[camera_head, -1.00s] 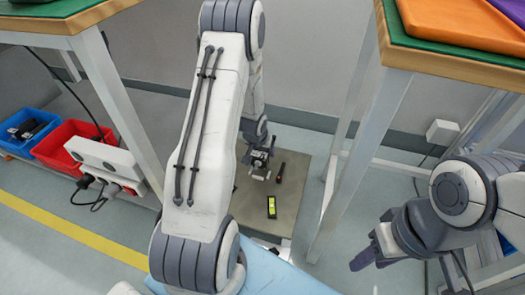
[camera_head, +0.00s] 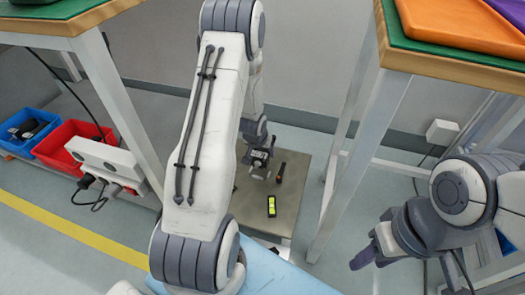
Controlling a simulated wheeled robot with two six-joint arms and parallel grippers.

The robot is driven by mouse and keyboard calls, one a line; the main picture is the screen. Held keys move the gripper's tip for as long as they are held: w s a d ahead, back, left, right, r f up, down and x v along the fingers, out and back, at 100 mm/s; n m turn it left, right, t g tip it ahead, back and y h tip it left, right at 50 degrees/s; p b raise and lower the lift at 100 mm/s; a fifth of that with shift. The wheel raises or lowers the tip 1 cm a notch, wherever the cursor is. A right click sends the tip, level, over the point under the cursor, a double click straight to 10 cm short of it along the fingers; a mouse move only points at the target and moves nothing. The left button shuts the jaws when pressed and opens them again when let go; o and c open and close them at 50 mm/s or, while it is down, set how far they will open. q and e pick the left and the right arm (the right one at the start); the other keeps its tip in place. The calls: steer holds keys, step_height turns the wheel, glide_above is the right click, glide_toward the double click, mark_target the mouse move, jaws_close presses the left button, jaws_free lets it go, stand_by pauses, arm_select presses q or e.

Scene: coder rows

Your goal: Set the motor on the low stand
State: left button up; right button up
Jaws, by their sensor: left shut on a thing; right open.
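The low stand (camera_head: 291,206) has a flat grey-brown top and stands between two tall green-topped tables. My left arm reaches down over it, and my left gripper (camera_head: 258,166) is over the back part of its top. The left gripper is shut on a small dark and grey thing, which looks like the motor (camera_head: 259,158). The view is too small to tell whether the motor touches the stand. My arm hides part of the stand's left side. My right gripper (camera_head: 364,259) is open and empty at the lower right, away from the stand.
On the stand are a yellow-green and black level-like block (camera_head: 271,206) and a dark thin tool with an orange part (camera_head: 281,173). Blue (camera_head: 28,121) and red (camera_head: 57,146) bins stand at left. Orange (camera_head: 460,25) and purple trays lie on the right table.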

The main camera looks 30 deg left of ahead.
arm_select(q)
steer(key=shift+w, duration=0.1)
steer(key=shift+f+b, duration=0.65)
steer(key=shift+f, duration=0.25)
steer(key=shift+f+b, duration=0.95)
steer(key=shift+f, duration=0.4)
steer(key=shift+f, duration=0.35)
stand_by(0.5)
